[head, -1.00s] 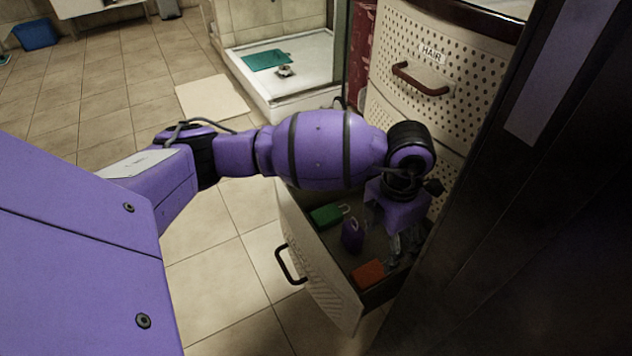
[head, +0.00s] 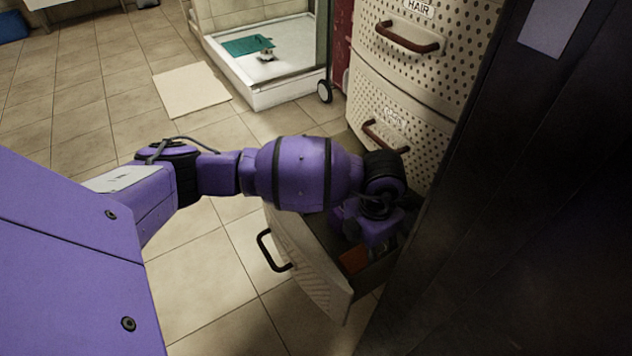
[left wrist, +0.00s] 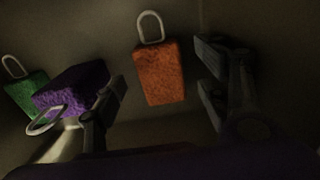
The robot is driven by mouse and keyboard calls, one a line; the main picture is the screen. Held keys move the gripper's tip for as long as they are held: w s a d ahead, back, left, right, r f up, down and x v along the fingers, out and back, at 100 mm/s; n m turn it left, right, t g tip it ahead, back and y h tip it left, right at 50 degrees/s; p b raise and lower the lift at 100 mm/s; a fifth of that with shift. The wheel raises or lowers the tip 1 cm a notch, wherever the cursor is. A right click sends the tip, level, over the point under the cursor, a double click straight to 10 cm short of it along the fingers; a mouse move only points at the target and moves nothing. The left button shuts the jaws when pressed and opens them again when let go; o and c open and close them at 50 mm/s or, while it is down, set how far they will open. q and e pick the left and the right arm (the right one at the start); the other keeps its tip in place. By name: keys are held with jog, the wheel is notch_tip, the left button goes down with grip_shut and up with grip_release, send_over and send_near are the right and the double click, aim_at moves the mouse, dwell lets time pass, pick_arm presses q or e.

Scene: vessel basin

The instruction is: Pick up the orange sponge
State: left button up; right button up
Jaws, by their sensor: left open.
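The orange sponge (left wrist: 160,74), a block with a pale loop at one end, lies in the open drawer (head: 312,262). In the left wrist view it shows between the two fingers of my left gripper (left wrist: 162,92), which are spread apart on either side of it. I see no contact between the fingers and the sponge. In the head view part of the orange sponge (head: 354,260) shows below my left wrist, which hides the gripper and much of the drawer's inside. My right gripper is not in view.
A purple sponge (left wrist: 72,88) and a green sponge (left wrist: 27,97) lie left of the orange one, the purple close by the left finger. The drawer's walls surround the gripper. The drawer cabinet (head: 430,60) stands behind, and a dark panel (head: 470,200) is close on the right.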

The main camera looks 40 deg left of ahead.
aim_at(363, 255)
pick_arm(q)
notch_tip(363, 255, down, 3)
jog(key=shift+f+b, duration=0.1)
jog(key=shift+b, duration=0.35)
jog(key=shift+f, duration=0.1)
jog(key=c, duration=1)
jog(key=shift+r, duration=0.5)
notch_tip(363, 255, up, 17)
jog(key=p, duration=0.6)
jog(key=shift+r, duration=0.2)
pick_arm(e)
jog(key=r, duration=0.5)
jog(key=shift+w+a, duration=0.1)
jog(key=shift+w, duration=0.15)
